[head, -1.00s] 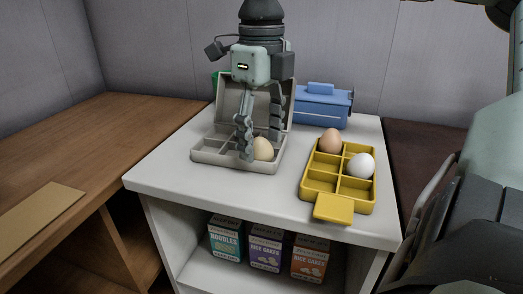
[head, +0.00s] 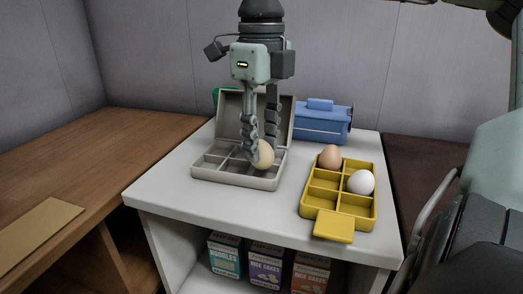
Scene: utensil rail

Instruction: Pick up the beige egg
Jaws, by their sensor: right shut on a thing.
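The beige egg (head: 264,153) is between the fingers of my right gripper (head: 261,148), which is shut on it. The gripper points down, and its fingers cover part of the egg's left side. The egg sits at the right end of the open grey egg box (head: 235,180), in front of the raised lid. It looks slightly raised above its compartment, but its underside is hard to see. The other visible compartments of this box look empty. My left gripper is not in view.
A yellow egg box (head: 310,205) to the right holds a brown egg (head: 330,156) and a white egg (head: 361,182). A blue container (head: 322,124) stands behind. Cartons (head: 265,268) stand on the shelf below. The white top (head: 165,195) is clear at front left.

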